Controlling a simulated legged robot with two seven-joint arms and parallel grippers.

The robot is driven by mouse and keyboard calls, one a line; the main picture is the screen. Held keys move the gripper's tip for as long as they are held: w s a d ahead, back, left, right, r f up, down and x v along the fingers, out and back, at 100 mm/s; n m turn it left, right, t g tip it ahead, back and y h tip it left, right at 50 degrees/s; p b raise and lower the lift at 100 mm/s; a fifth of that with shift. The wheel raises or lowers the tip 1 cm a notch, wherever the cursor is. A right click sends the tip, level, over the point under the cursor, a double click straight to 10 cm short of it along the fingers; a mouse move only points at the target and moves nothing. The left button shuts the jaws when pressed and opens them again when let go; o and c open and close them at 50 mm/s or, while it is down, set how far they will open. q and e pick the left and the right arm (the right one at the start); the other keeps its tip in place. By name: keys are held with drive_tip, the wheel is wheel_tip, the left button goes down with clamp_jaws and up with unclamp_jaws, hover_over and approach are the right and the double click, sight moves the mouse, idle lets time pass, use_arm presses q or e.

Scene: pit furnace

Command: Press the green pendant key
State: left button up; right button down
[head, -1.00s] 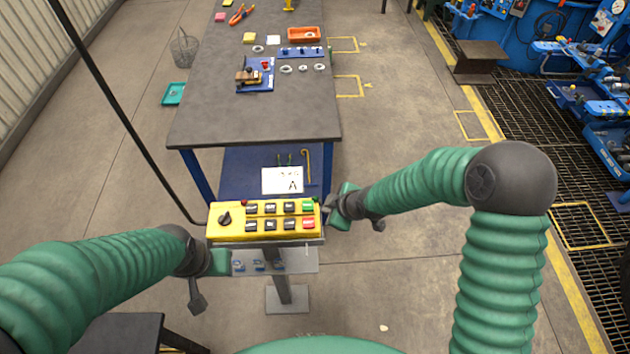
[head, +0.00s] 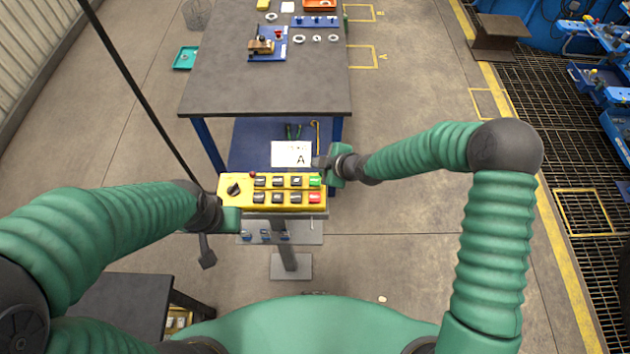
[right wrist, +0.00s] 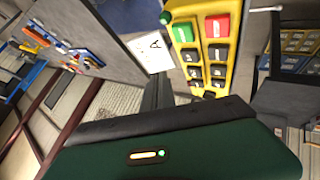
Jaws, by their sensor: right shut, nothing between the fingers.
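The yellow pendant box (head: 226,187) stands on a post in front of me, with a dark rotary knob and two rows of keys. Its green key (head: 315,181) is at the right end of the upper row, above the red key (head: 314,198). My right gripper (head: 320,162) is shut and empty, its tip just beyond the green key in the picture; I cannot tell the gap. The right wrist view shows the green key (right wrist: 186,32) beside the red key (right wrist: 217,26), with no finger on it. My left gripper (head: 231,219) is by the box's lower left corner; its fingers are unclear.
A white sheet marked A (head: 291,153) is just behind the pendant. A grey worktable (head: 262,92) with parts stands beyond it. A dark pole (head: 138,97) slants down at the left. The floor right of the table is largely clear.

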drive_tip(key=b, duration=0.4)
hover_over(317, 182)
wheel_tip(317, 182, down, 6)
drive_tip(key=shift+r, duration=0.15)
drive_tip(key=shift+a+f, duration=0.1)
drive_tip(key=shift+f, duration=0.35)
drive_tip(key=shift+r, duration=0.1)
idle(1.0)
drive_tip(key=shift+f+b, duration=0.4)
drive_tip(key=shift+b, duration=0.1)
drive_tip(key=shift+f+b, duration=0.4)
drive_tip(key=shift+f, duration=0.05)
idle(0.4)
drive_tip(key=shift+r, duration=0.15)
drive_tip(key=shift+r+p, duration=0.55)
drive_tip(key=shift+r, duration=0.2)
